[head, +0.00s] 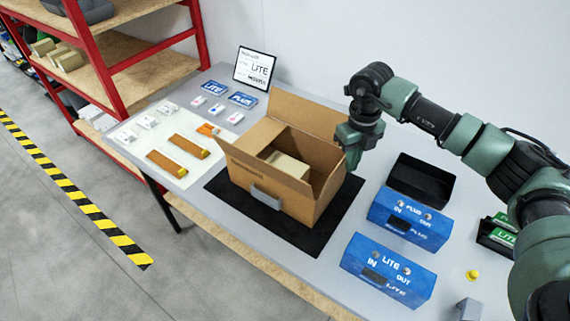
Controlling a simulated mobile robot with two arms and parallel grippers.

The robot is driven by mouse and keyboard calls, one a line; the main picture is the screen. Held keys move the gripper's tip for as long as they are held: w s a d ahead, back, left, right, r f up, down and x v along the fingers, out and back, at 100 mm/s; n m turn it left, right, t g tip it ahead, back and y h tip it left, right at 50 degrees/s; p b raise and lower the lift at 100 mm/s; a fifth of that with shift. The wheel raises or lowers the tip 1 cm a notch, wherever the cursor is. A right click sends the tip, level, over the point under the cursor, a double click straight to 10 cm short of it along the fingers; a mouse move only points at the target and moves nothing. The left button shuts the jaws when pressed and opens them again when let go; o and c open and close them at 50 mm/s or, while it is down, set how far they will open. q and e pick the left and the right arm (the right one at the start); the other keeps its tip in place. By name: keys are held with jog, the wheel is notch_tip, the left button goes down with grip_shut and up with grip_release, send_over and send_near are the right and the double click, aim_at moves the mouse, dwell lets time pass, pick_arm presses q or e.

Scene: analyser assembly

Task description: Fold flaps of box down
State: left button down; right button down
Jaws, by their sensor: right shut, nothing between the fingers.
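An open brown cardboard box (283,195) stands on a black mat (236,205) in the middle of the table. Its back flap (307,112) stands up and leans outward. The front-left flap (262,176) stands raised, and the right flap (329,188) also sticks up. A pale carton (289,167) lies inside the box. My right gripper (351,160) is shut and empty, just beyond the box's right end, close to the back flap's right edge. I cannot tell whether it touches the cardboard. My left gripper is not in view.
Right of the box are an empty black tray (419,181), a blue PLUS stand (409,218) and a blue LITE stand (389,269). A grey bracket (266,197) sits at the box's front. Small parts lie on a white sheet (135,155) at left.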

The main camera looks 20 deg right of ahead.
jog(key=shift+w+a+r, duration=0.35)
jog(key=shift+w+a, duration=0.35)
jog(key=shift+w, duration=0.15)
jog(key=w+a+f+b, duration=0.4)
jog(key=w+a+b, duration=0.2)
jog(key=w, duration=0.1)
jog(key=shift+f, duration=0.55)
dwell(0.7)
dwell(0.4)
